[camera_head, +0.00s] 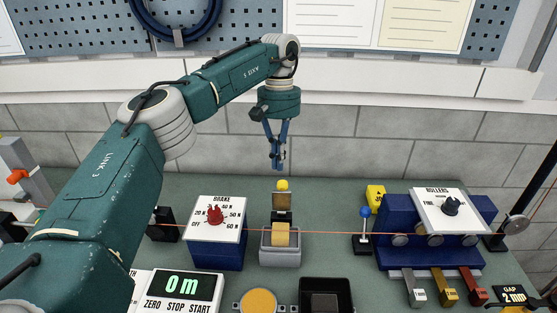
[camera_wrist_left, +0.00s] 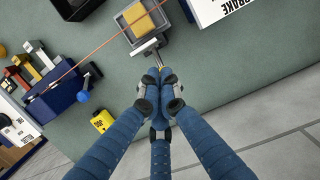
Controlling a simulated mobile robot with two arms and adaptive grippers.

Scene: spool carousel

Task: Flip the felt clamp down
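The felt clamp has a grey base (camera_head: 280,255) with a yellow felt pad (camera_head: 281,234) in it. Its brown-and-dark flap (camera_head: 282,206) stands raised behind the pad, with a yellow knob (camera_head: 283,185) on top. An orange line runs across at the pad. My left gripper (camera_head: 278,166) points down just above the knob in the head view, its blue fingers together. In the left wrist view its fingertips (camera_wrist_left: 160,75) meet close to the raised flap's end and partly cover it; the pad (camera_wrist_left: 145,22) shows beyond. I see nothing held. My right gripper is not in view.
The brake box (camera_head: 217,222) stands left of the clamp. A blue-knobbed lever (camera_head: 364,212), a yellow block (camera_head: 376,195) and the rollers unit (camera_head: 450,212) stand to its right. A counter reading 0 m (camera_head: 181,285) is in front left. The wall is close behind.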

